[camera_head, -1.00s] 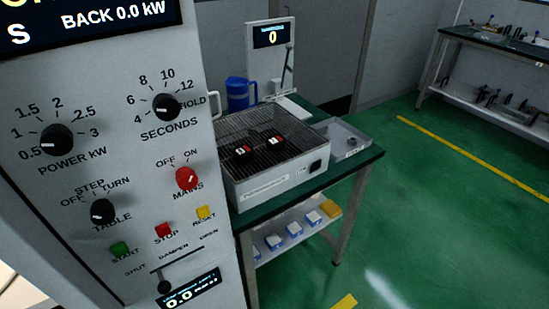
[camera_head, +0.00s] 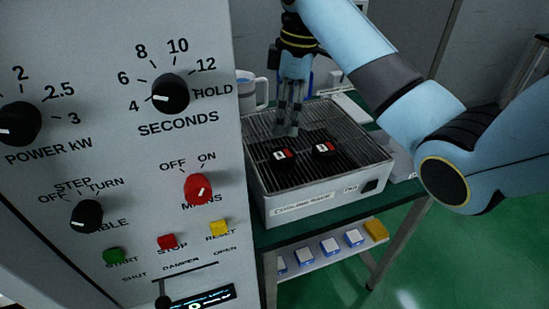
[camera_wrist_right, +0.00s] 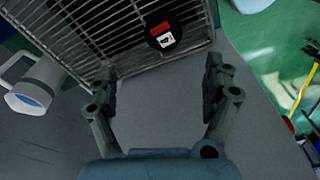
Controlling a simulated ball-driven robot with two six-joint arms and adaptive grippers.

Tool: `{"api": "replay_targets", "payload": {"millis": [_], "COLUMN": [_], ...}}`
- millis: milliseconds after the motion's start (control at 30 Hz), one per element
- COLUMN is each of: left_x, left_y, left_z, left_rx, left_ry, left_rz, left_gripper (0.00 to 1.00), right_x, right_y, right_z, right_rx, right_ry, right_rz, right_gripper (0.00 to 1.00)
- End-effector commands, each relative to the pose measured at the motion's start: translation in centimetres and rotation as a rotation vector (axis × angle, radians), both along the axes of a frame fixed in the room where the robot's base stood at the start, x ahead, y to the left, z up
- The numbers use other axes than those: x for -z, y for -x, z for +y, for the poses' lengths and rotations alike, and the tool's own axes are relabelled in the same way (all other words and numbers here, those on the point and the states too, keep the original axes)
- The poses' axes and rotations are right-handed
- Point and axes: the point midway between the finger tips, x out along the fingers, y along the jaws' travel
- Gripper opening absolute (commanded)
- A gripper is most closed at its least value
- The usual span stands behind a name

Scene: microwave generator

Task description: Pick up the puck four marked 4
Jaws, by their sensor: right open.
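Two black pucks with red and white labels lie on the cooling rack (camera_head: 359,165): a left one (camera_head: 283,156) and a right one (camera_head: 324,149). Their numbers are too small to read surely, so I cannot tell which is marked 4. My right gripper (camera_head: 287,127) is over the rack, just behind the left puck, pointing down. In the wrist view the right gripper (camera_wrist_right: 160,78) is open and empty. One puck (camera_wrist_right: 165,36) shows there beyond the fingertips, on the rack bars; its mark is unclear. My left gripper is out of view.
A control panel with knobs (camera_head: 170,94) fills the left side, close to the rack. A pale mug (camera_head: 252,92) stands behind the rack's left side, also in the wrist view (camera_wrist_right: 32,88). Blue and white blocks (camera_head: 330,246) sit on the shelf below.

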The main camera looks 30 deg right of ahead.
Motion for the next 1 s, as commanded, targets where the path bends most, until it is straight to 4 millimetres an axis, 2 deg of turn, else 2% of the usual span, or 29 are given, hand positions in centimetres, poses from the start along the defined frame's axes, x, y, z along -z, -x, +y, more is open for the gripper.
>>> {"api": "replay_targets", "payload": {"millis": [200,433,600,700,1000], "left_x": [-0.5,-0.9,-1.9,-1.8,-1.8], "left_y": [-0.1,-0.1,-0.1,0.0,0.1], "left_z": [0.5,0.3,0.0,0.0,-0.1], "left_rx": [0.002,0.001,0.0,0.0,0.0], "left_ry": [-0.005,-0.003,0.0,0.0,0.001], "left_rz": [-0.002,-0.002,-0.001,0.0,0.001], "left_gripper": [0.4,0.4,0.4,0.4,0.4], "right_x": [3.6,5.6,8.2,9.6,10.3], "right_y": [-0.2,-0.1,0.4,0.1,0.1], "right_z": [0.4,0.5,0.5,0.6,0.6], "right_rx": [0.001,0.003,0.001,0.003,0.001], "right_ry": [-0.002,0.0,-0.002,-0.001,0.001], "right_rz": [0.005,0.004,0.006,0.002,0.001], "right_gripper": [0.84,0.84,0.84,0.84,0.84]}}
